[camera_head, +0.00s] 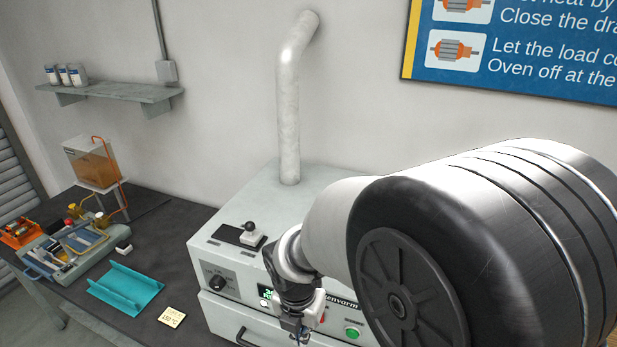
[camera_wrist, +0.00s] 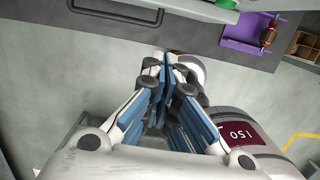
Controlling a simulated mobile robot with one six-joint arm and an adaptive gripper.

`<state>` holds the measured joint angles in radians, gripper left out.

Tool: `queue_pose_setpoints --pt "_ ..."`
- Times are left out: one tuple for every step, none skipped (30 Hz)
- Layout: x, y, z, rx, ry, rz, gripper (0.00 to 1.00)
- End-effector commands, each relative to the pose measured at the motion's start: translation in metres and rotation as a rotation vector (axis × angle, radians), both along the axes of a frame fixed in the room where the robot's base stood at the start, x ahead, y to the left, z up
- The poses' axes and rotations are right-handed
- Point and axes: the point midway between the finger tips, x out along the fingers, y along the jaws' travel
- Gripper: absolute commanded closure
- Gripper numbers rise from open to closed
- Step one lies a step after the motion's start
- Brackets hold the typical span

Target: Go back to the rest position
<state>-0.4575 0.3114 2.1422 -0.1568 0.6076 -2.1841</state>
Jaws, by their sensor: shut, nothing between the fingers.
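My gripper (camera_head: 302,332) hangs at the bottom of the head view, in front of the grey oven (camera_head: 226,245). Part of it is cut off by the lower picture edge. My arm comes in from the right and covers much of the oven's right side and some of its display. In the wrist view the blue-padded fingers of my gripper (camera_wrist: 167,66) are closed together at their tips. Nothing is held between them. Below the fingers is the grey floor (camera_wrist: 75,80).
The dark bench (camera_head: 150,330) carries a teal tray (camera_head: 126,288), a yellow card (camera_head: 172,317) and a winding fixture (camera_head: 70,250). A pipe (camera_head: 289,110) rises from the oven. The wrist view shows a purple tray (camera_wrist: 240,46) holding an orange-ended part (camera_wrist: 268,36) beside a wooden box (camera_wrist: 304,46).

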Motion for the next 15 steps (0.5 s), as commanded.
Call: queue_pose_setpoints --pt "0.000 -0.004 0.000 0.007 -0.008 -0.037 1.00" --pt "-0.001 -0.007 0.000 0.014 -0.014 -0.076 1.00" --pt "-0.002 -0.013 0.000 0.028 -0.024 -0.149 1.00" --pt "-0.003 -0.018 0.001 0.040 -0.035 -0.218 1.00" --pt "-0.006 -0.025 0.001 0.056 -0.045 -0.298 1.00" --pt "-0.009 -0.035 0.003 0.081 -0.062 -0.422 1.00" --pt "-0.013 -0.043 0.003 0.101 -0.073 -0.524 1.00" --pt "-0.018 -0.051 0.003 0.123 -0.086 -0.632 1.00" --pt "-0.025 -0.062 0.003 0.155 -0.102 -0.782 1.00" --pt "-0.031 -0.070 0.003 0.181 -0.112 -0.893 1.00" --pt "-0.037 -0.078 0.002 0.207 -0.122 -1.003 1.00" --pt "-0.046 -0.088 0.001 0.242 -0.135 -1.149 1.00" --pt "-0.053 -0.095 -0.001 0.270 -0.143 -1.258 1.00" --pt "-0.060 -0.102 -0.003 0.299 -0.150 -1.368 1.00" --pt "-0.070 -0.111 -0.007 0.339 -0.159 -1.514 1.00"
